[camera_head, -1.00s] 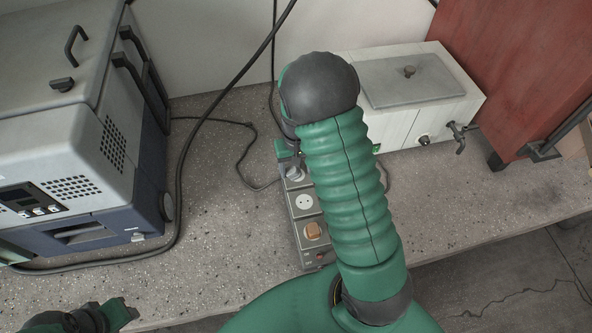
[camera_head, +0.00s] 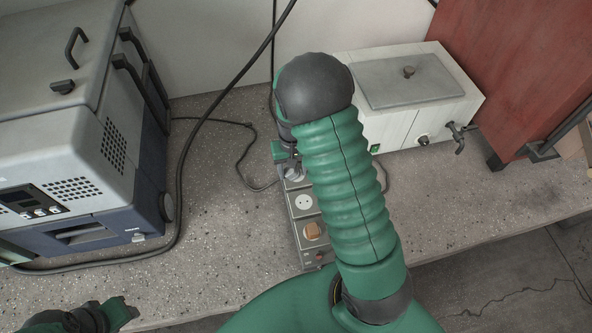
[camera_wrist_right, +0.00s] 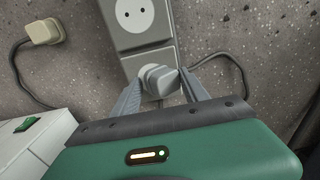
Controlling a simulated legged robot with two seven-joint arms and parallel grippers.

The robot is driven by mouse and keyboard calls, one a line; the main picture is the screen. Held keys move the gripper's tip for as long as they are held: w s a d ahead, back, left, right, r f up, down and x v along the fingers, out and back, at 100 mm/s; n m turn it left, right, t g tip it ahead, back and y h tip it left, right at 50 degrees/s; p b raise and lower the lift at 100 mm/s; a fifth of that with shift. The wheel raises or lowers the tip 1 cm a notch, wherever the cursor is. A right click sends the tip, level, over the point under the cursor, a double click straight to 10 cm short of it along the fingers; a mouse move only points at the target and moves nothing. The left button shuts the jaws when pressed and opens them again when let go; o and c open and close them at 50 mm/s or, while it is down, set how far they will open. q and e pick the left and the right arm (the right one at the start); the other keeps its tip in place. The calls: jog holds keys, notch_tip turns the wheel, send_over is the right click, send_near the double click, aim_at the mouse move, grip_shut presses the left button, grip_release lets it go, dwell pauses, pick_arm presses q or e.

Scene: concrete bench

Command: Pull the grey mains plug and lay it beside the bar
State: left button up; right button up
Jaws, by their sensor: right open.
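The grey mains plug (camera_wrist_right: 158,78) sits in the end socket of the grey socket bar (camera_wrist_right: 146,52) in the right wrist view. My right gripper (camera_wrist_right: 160,90) is open, with one finger on each side of the plug. Whether the fingers touch it I cannot tell. In the head view the bar (camera_head: 297,232) lies on the bench, partly hidden by my right arm. My right gripper (camera_head: 287,162) is over its far end there, mostly hidden. My left gripper (camera_head: 112,314) is at the lower left, far from the bar; its jaws are unclear.
A beige plug (camera_wrist_right: 46,32) lies loose on the bench. A grey-blue machine (camera_head: 75,150) stands left, a white bath (camera_head: 412,100) right. A black cable (camera_head: 205,122) crosses the bench.

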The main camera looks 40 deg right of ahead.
jog(key=shift+a+f, duration=0.1)
jog(key=shift+a, duration=0.15)
grip_shut()
jog(key=shift+w+p, duration=0.1)
jog(key=shift+p, duration=0.2)
jog(key=shift+w+d+r+p, duration=0.1)
jog(key=shift+d+r+p, duration=0.05)
jog(key=shift+r+p, duration=2.65)
jog(key=shift+r, duration=0.25)
